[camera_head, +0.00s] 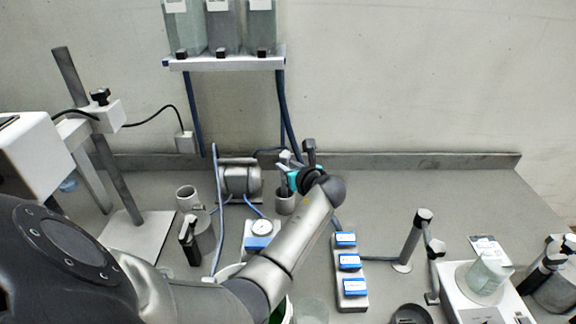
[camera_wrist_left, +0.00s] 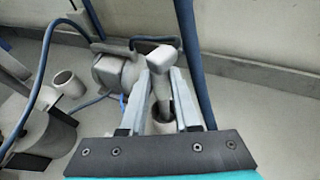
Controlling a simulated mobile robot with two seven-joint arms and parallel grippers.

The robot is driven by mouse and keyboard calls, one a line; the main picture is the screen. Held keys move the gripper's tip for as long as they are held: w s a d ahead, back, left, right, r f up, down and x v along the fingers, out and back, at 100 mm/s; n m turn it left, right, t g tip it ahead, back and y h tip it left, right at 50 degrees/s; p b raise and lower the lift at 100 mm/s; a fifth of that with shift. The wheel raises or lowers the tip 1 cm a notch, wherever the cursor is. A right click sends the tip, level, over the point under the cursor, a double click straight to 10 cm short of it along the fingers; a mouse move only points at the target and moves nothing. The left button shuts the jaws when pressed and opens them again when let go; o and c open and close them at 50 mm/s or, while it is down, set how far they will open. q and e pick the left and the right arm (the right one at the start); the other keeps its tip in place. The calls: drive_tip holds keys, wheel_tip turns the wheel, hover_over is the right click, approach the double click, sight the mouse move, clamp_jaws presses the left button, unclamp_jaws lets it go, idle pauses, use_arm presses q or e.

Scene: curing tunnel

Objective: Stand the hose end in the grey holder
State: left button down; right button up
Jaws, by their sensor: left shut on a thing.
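The hose end (camera_wrist_left: 161,82), a pale grey rod with a blocky head, stands nearly upright between the fingers of my left gripper (camera_wrist_left: 161,74) in the left wrist view. The gripper is shut on it. The grey holder (camera_head: 285,205) is a small round cup on the bench below this gripper (camera_head: 287,164) in the head view. In the left wrist view the holder (camera_wrist_left: 172,125) shows between the fingers, and the rod's lower end overlaps its dark mouth. I cannot tell whether it rests on the bottom. My right gripper is not in view.
A pump-like motor (camera_head: 241,180) stands left of the holder, with a grey mug (camera_head: 187,197) further left. Blue hoses run down from the bottle shelf (camera_head: 225,63). A gauge box (camera_head: 259,238) and a blue-labelled block (camera_head: 350,279) stand in front.

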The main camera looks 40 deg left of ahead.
use_arm(q)
drive_tip(key=shift+f, duration=0.6)
idle(0.7)
idle(0.3)
unclamp_jaws()
idle(0.6)
idle(0.6)
drive_tip(key=p+v, duration=0.7)
drive_tip(key=v, duration=0.1)
drive_tip(key=shift+d, duration=0.2)
idle(1.2)
drive_tip(key=shift+s, duration=0.1)
drive_tip(key=shift+r, duration=0.1)
